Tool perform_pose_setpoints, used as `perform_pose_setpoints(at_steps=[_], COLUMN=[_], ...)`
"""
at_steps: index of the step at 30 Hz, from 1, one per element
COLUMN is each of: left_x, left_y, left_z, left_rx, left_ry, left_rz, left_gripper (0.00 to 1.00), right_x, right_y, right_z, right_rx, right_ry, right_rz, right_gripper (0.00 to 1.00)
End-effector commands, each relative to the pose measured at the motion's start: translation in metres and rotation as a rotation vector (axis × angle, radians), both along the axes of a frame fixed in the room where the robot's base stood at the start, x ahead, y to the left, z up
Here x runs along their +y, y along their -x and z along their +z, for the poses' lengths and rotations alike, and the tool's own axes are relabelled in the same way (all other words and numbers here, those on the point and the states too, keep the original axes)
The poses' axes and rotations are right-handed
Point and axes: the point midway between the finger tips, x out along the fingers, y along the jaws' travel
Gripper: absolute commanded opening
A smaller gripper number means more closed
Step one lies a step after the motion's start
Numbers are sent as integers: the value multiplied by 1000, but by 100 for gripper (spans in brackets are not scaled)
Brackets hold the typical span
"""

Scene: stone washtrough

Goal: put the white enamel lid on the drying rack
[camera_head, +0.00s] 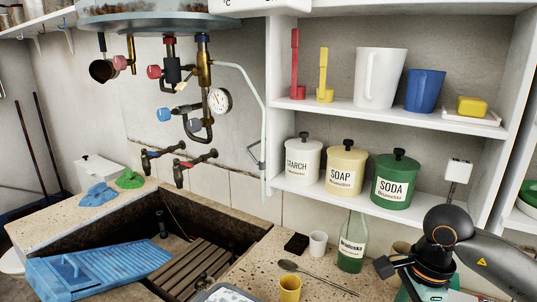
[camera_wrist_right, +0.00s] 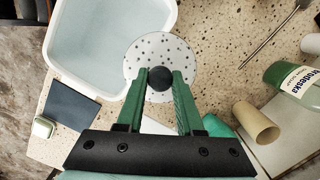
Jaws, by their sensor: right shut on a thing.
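The white enamel lid (camera_wrist_right: 180,55) is round with dark specks and a black knob (camera_wrist_right: 158,79). In the right wrist view my right gripper (camera_wrist_right: 159,80) has its green fingers shut on the knob. The lid lies beyond the fingertips and overlaps the right edge of a white basin in the picture; I cannot tell whether it touches anything below. In the head view my right arm (camera_head: 447,232) enters at lower right, and the lid is not visible there. My left gripper is not in view. I cannot make out a drying rack for certain.
A stone trough (camera_head: 255,232) holds a slatted wooden grid (camera_head: 205,262) and a blue washboard (camera_head: 95,268). The white basin (camera_wrist_right: 105,40) stands on the speckled counter. A green bottle (camera_head: 352,240), a spoon (camera_head: 318,272), a white cup (camera_head: 318,243) and a yellow cup (camera_head: 290,288) are nearby.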

Motion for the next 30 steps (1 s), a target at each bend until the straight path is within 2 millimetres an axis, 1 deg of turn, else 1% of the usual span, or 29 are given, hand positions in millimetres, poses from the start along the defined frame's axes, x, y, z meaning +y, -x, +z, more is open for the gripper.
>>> perform_pose_setpoints(at_steps=[1,12,18,21,24,30], left_x=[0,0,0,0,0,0], left_y=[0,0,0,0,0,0], left_z=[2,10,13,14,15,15], left_rx=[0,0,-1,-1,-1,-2], left_ry=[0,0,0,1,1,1], left_rz=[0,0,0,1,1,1], left_gripper=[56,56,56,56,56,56], right_x=[4,25,34,36,38,39], right_y=[3,30,44,49,51,53], right_z=[1,-1,-3,-3,-4,-4], right_rx=[0,-1,0,-1,-1,-1], right_ry=[0,-1,0,0,1,0], right_rz=[106,923,1317,1454,1541,1596], right_gripper=[0,0,0,0,0,0])
